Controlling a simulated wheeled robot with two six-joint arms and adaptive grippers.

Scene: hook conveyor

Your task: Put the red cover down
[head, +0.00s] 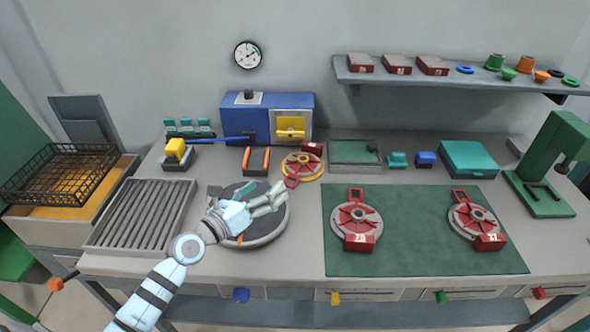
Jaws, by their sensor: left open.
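One red cover (356,218) lies on the left of the green mat (420,256), its loop handle pointing away and a red tag at its near edge. A second red cover (472,215) lies on the mat's right. A third red one (301,163) rests on a yellow ring further back. My left gripper (279,197) is open over the dark round plate (262,236), apart from all three covers. No red cover shows in its fingers. The gripper hides part of the plate and a small orange piece on it. My right gripper is out of view.
A ribbed grey tray (140,215) is left of the plate, with a wire basket (62,172) beyond. A blue machine (268,118), a teal box (468,159) and a green press (545,170) stand along the back and right. The mat's middle is clear.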

